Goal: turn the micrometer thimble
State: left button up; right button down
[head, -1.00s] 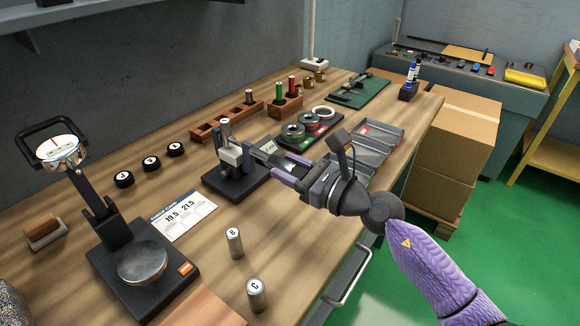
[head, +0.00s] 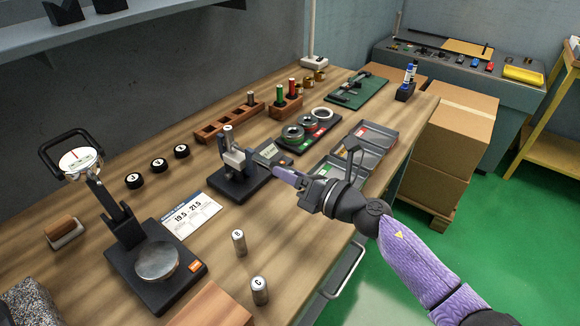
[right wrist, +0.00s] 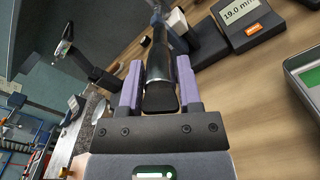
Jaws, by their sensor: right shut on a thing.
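The micrometer (head: 235,160) is held in a dark stand (head: 241,186) on the wooden bench, its barrel pointing right towards my right gripper (head: 274,168). In the right wrist view, the micrometer's dark thimble (right wrist: 160,96) lies between the two purple fingers of my right gripper (right wrist: 160,72). The gripper is shut on the thimble, with a finger against each side. The thimble's markings are too small to read. My left gripper is in neither current view.
A small display (right wrist: 240,14) reading about 19.0 stands close beside the stand. A card (head: 192,214) shows 19.5 and 21.5. Cylinders B (head: 239,243) and C (head: 260,291) stand in front. Grey trays (head: 360,148) lie behind my right gripper.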

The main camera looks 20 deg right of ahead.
jog(key=m+p, duration=0.1)
jog(key=m, duration=0.2)
jog(key=shift+r+m+p, duration=0.15)
jog(key=shift+m+p, duration=0.15)
jog(key=shift+p, duration=0.05)
jog(key=shift+m+p, duration=0.8)
jog(key=shift+m, duration=1.1)
jog(key=shift+f, duration=0.2)
jog(key=shift+c, duration=1.4)
grip_release()
jog(key=shift+d, duration=0.1)
jog(key=p+v, duration=0.1)
jog(key=v, duration=0.8)
jog(key=shift+s+d, duration=0.25)
jog(key=shift+s, duration=0.1)
